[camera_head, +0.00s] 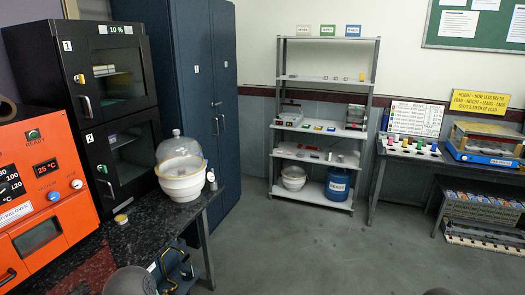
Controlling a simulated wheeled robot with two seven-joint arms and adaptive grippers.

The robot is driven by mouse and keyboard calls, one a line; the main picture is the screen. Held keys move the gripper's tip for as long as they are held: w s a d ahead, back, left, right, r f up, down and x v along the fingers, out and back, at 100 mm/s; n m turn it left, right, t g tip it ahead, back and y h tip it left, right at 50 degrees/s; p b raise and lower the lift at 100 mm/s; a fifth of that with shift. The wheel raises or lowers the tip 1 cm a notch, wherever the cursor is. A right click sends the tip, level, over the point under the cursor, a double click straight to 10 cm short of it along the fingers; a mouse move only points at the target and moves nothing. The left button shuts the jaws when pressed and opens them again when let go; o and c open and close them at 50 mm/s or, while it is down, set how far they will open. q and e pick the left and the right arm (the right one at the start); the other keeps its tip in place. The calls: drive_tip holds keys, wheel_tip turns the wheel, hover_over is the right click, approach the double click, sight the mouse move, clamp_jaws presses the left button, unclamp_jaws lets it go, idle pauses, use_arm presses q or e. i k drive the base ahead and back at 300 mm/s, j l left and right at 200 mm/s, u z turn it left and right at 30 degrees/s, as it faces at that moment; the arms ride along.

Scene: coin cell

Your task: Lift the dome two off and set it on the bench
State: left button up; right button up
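A clear glass dome (179,151) with a round knob on top sits upright on a white bowl-shaped base (181,183). Both stand at the right end of the dark speckled bench (140,232). I see no number on the dome, so I cannot tell from a label that it is dome two. Neither gripper shows in the head view. Only rounded grey parts, seemingly mine, show at the bottom edge.
A small bottle (211,179) stands right of the base, and a small round tin (121,219) lies in front. Black cabinets (124,150) and an orange oven (45,195) border the bench. A shelf rack (323,79) stands farther back.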

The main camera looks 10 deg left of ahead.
sight(177, 156)
drive_tip(key=i+u, duration=0.4)
drive_tip(key=i+l+u, duration=0.15)
drive_tip(key=u, duration=0.2)
drive_tip(key=i+l+u, duration=0.25)
drive_tip(key=i+u, duration=0.15)
drive_tip(key=i+l+u, duration=0.25)
drive_tip(key=u, duration=0.15)
